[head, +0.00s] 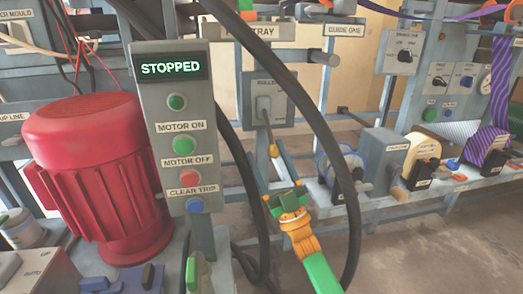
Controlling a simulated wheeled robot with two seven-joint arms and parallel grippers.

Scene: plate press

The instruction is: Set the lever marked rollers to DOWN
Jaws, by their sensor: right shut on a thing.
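The lever marked rollers (268,128) hangs from a grey housing below a label reading "ROLLE", the rest hidden by a black cable. The UP and DOWN marks cannot be read. My right gripper (277,158), orange and green, reaches up from the lower right and is shut on the lever at its knob end. My left gripper is not in view.
A thick black cable (318,110) crosses in front of the panel, right of the lever. A grey control box (176,108) showing STOPPED and a red motor (95,165) stand left. Several devices line a low shelf (375,205) at right. Floor shows at lower right.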

